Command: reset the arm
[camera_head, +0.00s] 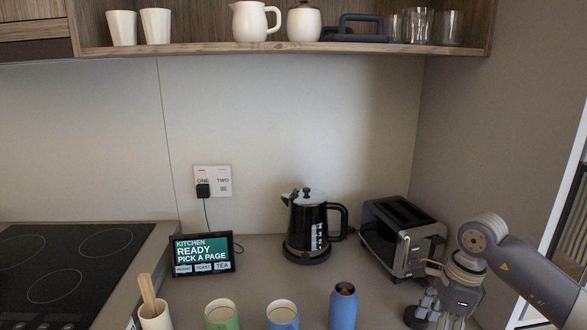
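My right arm comes in from the right edge and bends down at a grey joint. Its dark gripper (420,312) hangs low at the right, in front of the toaster (402,238) and to the right of a blue bottle-like container (343,306). The gripper's fingers are small and dark at the bottom of the view, and I cannot tell whether they are open or shut. No held object can be made out. My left arm and gripper are not in view.
A black kettle (308,228) stands left of the toaster. A tablet (203,254) reads "KITCHEN READY PICK A PAGE". A green cup (221,315), a blue cup (282,315) and a cream holder with a wooden stick (155,318) line the front. A hob (60,265) is left; a shelf (200,50) hangs above.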

